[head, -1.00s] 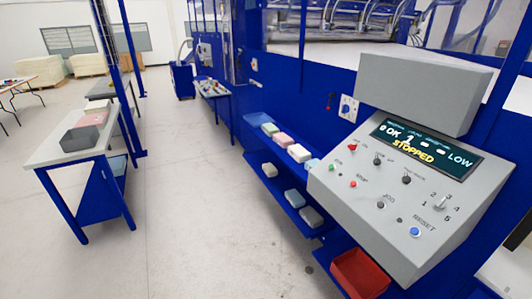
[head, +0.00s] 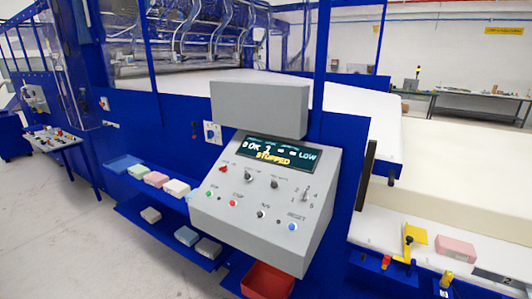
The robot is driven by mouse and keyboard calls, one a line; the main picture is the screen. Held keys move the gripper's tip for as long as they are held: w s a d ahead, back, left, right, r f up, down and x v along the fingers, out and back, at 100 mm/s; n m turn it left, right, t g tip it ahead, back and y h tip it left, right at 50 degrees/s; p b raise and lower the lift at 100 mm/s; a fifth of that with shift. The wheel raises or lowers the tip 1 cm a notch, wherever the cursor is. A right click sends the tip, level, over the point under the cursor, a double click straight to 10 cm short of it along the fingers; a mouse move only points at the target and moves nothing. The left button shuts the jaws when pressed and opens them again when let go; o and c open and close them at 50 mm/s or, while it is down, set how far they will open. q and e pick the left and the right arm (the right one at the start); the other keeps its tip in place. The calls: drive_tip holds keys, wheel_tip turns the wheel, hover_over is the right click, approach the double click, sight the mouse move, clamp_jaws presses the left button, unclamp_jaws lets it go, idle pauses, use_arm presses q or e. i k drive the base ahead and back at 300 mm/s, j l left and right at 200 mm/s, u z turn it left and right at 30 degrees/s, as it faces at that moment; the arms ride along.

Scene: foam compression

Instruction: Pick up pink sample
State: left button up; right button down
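A pink foam block (head: 156,179) sits on the blue upper shelf (head: 115,173) at the left, in a row with a blue block (head: 124,164), a pale yellow-green block (head: 141,170) and a cream block (head: 177,188). Another, larger pink block (head: 456,248) lies on the white bench top (head: 376,222) at the lower right. I cannot tell which of the two the task names. Neither of my grippers is in view.
A grey control console (head: 266,200) reading STOPPED stands in the middle, with a red bin (head: 268,281) below it. A lower shelf holds several pale and blue blocks. A yellow tool (head: 411,240) stands beside the right pink block. Floor at lower left is clear.

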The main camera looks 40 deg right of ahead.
sight(459, 250)
drive_tip(key=z, duration=2.75)
